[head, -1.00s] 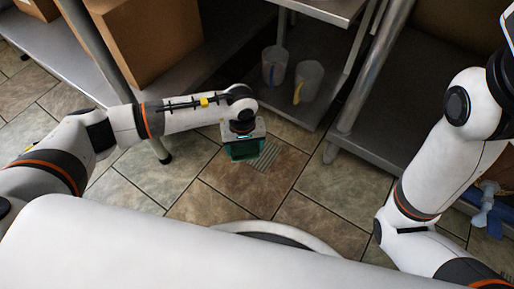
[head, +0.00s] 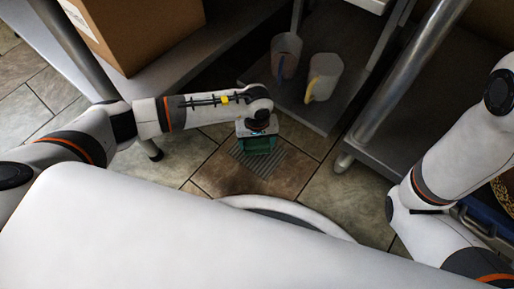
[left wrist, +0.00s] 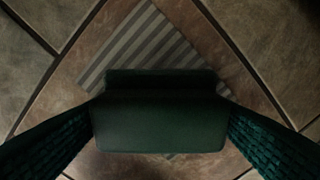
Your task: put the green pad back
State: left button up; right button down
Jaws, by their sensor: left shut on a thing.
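The green pad (left wrist: 160,125) is between the fingers of my left gripper in the left wrist view, a dark green block with a raised ridge along its far side. My left gripper (head: 257,146) is shut on the pad and points down in the head view, where the pad is only partly seen below the wrist. A grey striped patch (left wrist: 150,45) lies on the tiled floor beneath the pad and shows past its far edge. I cannot tell how high the pad is above it. My right gripper is out of the head view; only its arm shows.
Two cups, a grey one (head: 286,55) and one with a yellow handle (head: 322,77), stand on a low shelf ahead. A cardboard box (head: 140,35) sits on a shelf at left. Metal table legs (head: 400,85) stand at right. A blue thing (head: 485,222) lies at far right.

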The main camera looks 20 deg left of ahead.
aim_at(257, 146)
pick_arm(q)
jog(key=shift+f+b, duration=1)
jog(key=shift+f, duration=0.7)
jog(key=o, duration=0.9)
jog(key=shift+r, duration=0.1)
jog(key=shift+r, duration=0.1)
notch_tip(257, 146, up, 12)
jog(key=p, duration=0.9)
jog(key=shift+r, duration=0.1)
